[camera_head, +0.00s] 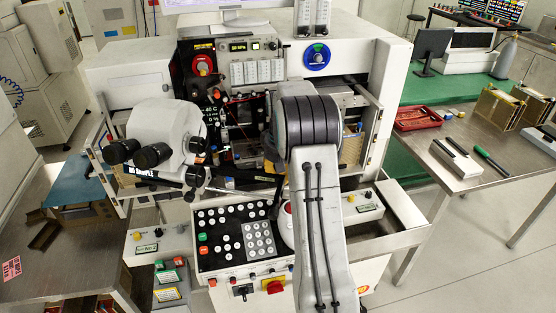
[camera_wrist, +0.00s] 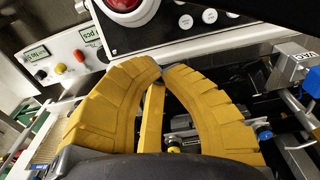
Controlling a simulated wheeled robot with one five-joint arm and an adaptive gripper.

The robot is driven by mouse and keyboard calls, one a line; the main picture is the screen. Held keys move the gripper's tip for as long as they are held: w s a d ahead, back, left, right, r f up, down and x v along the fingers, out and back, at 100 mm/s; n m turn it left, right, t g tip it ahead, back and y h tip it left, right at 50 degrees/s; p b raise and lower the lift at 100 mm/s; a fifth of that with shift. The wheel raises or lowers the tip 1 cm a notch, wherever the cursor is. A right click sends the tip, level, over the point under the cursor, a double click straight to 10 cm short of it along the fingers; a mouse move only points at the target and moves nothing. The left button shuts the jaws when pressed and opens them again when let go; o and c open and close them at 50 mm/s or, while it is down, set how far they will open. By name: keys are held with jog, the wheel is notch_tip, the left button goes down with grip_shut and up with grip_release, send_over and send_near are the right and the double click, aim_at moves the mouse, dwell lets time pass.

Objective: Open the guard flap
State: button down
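My gripper (camera_wrist: 162,70) shows in the wrist view as two ribbed yellow fingers. They curve inward and their tips come nearly together at the front edge of the machine's panel. A small dark bluish spot shows at the tips; I cannot tell whether anything is pinched there. A flat yellow bar (camera_wrist: 151,118) shows between the fingers; I cannot tell what it belongs to. In the head view my arm hides the gripper and part of the wire bonding machine (camera_head: 345,60). I cannot pick out the guard flap for certain in either view.
A control panel with buttons (camera_head: 235,232) is left of my arm, and a red button (camera_wrist: 124,3) is near my fingertips. A microscope head (camera_head: 165,135) juts out at the left. A metal side table (camera_head: 480,195) with a red tray (camera_head: 417,117) stands right. Floor shows between.

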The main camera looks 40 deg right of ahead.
jog(key=shift+r, duration=0.15)
dwell(0.3)
jog(key=shift+r+p, duration=0.85)
jog(key=r+p, duration=0.2)
jog(key=r, duration=0.1)
jog(key=r+p, duration=0.1)
jog(key=shift+w+d+r, duration=0.1)
jog(key=shift+w+r, duration=0.05)
jog(key=shift+w, duration=0.2)
jog(key=shift+s+r+b, duration=0.1)
jog(key=shift+r+b, duration=0.15)
jog(key=shift+b, duration=0.35)
jog(key=s+a+r, duration=0.1)
jog(key=s+r, duration=0.2)
jog(key=r, duration=0.4)
jog(key=shift+s+a+r+b, duration=0.25)
jog(key=shift+r+b, duration=0.1)
jog(key=shift+b, duration=0.05)
